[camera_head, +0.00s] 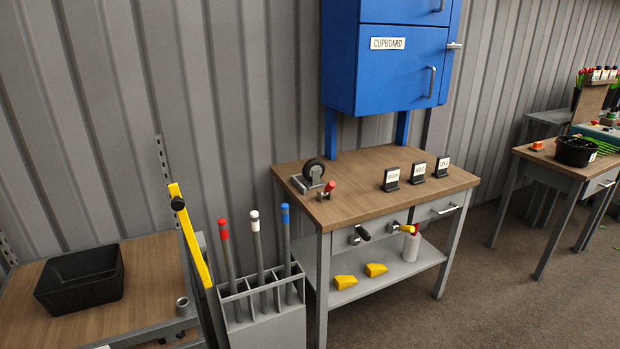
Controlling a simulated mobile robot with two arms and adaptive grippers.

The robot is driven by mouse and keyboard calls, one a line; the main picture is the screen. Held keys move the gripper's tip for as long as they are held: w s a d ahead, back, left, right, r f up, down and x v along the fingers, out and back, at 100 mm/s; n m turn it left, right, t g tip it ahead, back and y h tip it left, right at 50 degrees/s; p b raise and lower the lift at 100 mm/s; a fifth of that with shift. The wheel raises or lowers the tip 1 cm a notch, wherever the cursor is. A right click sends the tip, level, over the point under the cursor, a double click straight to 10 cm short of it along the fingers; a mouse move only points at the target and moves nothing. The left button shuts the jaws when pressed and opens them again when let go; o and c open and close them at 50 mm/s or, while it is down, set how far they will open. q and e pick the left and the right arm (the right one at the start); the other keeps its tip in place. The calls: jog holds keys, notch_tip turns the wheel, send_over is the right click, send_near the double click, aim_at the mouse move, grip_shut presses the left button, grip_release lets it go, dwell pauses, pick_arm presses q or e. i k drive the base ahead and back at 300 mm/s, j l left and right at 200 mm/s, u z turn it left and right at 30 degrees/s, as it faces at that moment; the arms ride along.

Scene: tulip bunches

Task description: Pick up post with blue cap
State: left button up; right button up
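The post with the blue cap (286,245) stands upright in the rightmost part of a grey divided rack (265,330). Its lower end is hidden inside the rack. A post with a white cap (259,250) stands to its left, and a post with a red cap (228,255) stands further left in the same rack. Neither of my grippers shows in the head view.
A wooden-topped workbench (350,205) stands just right of the rack, below a blue cupboard (385,75). A yellow bar (190,235) leans left of the posts. A black bin (80,280) sits on the left table. Brown floor is open at lower right.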

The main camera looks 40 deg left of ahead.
aim_at(285, 214)
jog(key=u, duration=2.1)
